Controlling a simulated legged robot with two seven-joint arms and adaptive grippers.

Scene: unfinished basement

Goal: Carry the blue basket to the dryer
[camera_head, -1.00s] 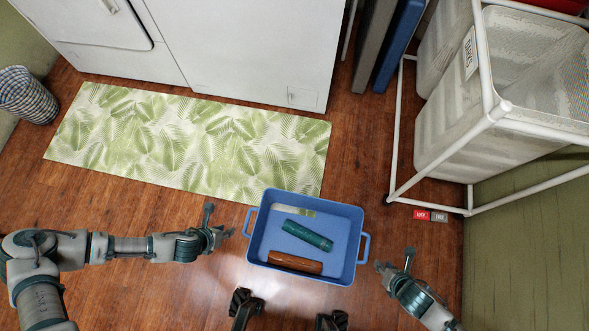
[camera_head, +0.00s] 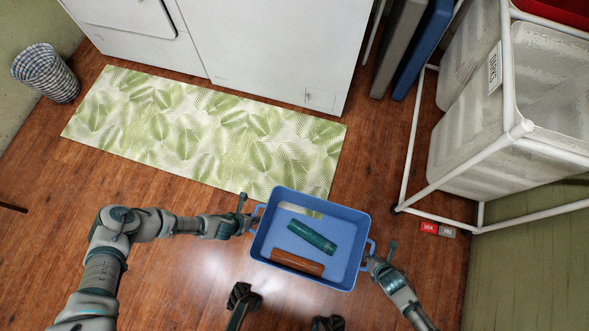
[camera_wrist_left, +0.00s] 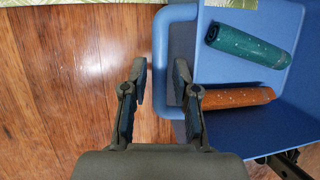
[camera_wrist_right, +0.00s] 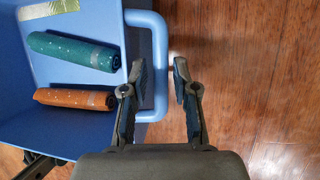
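The blue basket (camera_head: 345,248) stands on the wood floor between my grippers, with a green roll (camera_head: 312,237) and an orange-brown roll (camera_head: 297,262) inside. My left gripper (camera_head: 248,219) is at its left handle. The left wrist view shows that handle (camera_wrist_left: 160,55) between the open fingers. My right gripper (camera_head: 372,261) is at the right handle. The right wrist view shows that handle (camera_wrist_right: 160,65) between the open fingers. Neither gripper is visibly clamped. Two white appliances stand at the back, one with a door panel (camera_head: 120,12) and a plainer one (camera_head: 280,50); I cannot tell which is the dryer.
A leaf-patterned mat (camera_head: 200,130) lies before the appliances. A white-framed hamper rack (camera_head: 475,150) stands at the right, with grey and blue boards (camera_head: 422,50) beside it. A checked bin (camera_head: 45,75) is at the far left. A small red and grey item (camera_head: 437,229) is near the rack.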

